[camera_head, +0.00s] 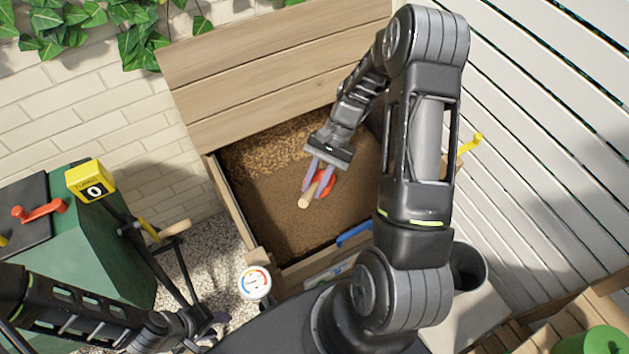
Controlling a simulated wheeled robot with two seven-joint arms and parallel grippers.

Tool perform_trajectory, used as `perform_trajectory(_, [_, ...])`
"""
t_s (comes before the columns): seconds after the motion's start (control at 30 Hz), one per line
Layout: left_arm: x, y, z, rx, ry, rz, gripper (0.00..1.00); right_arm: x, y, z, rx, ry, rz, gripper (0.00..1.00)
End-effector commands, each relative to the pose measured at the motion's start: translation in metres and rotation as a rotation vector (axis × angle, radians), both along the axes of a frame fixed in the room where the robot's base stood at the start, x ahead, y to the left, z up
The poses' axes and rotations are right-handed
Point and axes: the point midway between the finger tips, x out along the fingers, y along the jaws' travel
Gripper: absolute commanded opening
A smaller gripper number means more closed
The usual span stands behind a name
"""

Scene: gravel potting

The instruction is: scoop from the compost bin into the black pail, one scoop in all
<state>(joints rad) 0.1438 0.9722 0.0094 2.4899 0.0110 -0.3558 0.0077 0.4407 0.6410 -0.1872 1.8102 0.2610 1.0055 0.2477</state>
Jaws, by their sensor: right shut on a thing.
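The compost bin (228,200) is a wooden box with its lid raised, filled with brown compost (275,205). My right gripper (316,187) reaches down into the bin and is shut on a scoop (308,199) with a pale wooden handle and a red part. The scoop is at or just above the compost; I cannot tell whether it touches or carries any. A dark pail (484,264) stands right of the bin, partly hidden by my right arm. My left gripper (212,328) is low at the bottom left, away from the bin; its jaw opening is unclear.
A green box (110,240) with a yellow counter (91,181) stands at left. A round dial (254,282) is at the bin's front, and a blue-handled item (354,234) lies at its front edge. A slatted wall (540,130) bounds the right. A green container (600,342) is at lower right.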

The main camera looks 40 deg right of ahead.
Motion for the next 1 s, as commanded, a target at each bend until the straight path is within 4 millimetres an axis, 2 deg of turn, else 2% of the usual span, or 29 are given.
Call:
perform_trajectory(0.03, [0.0,0.0,-0.007,-0.001,-0.001,-0.001,0.39,0.0,0.0,-0.009,0.0,0.0,0.0,0.0])
perform_trajectory(1.0, [0.008,-0.003,-0.066,-0.016,-0.025,-0.007,0.39,0.001,-0.001,-0.103,0.001,0.0,0.0,0.0])
